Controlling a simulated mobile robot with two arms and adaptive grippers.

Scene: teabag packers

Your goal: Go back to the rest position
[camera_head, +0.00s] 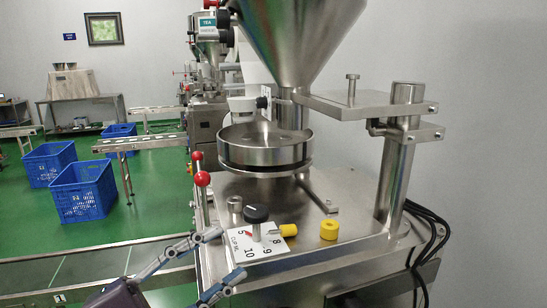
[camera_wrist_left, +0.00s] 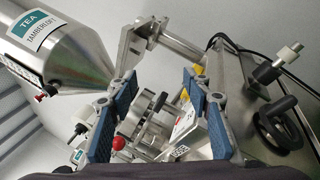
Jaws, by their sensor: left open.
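My left gripper (camera_head: 223,256) is at the lower left of the head view, in front of the tea packing machine (camera_head: 345,190). Its two fingers are spread apart with nothing between them. The left wrist view also shows this open gripper (camera_wrist_left: 158,82), with blue pads on both fingers. The fingertips are close to the white numbered dial plate (camera_head: 262,246) in the head view; I cannot tell whether they touch it. A black knob (camera_head: 257,214) stands on the plate. My right gripper is not in view.
A yellow cap (camera_head: 329,230) lies on the machine top right of the dial plate. A red ball lever (camera_head: 202,179) stands at the machine's left edge. A steel post (camera_head: 394,165) rises at right. Blue crates (camera_head: 83,190) stand on the green floor at left.

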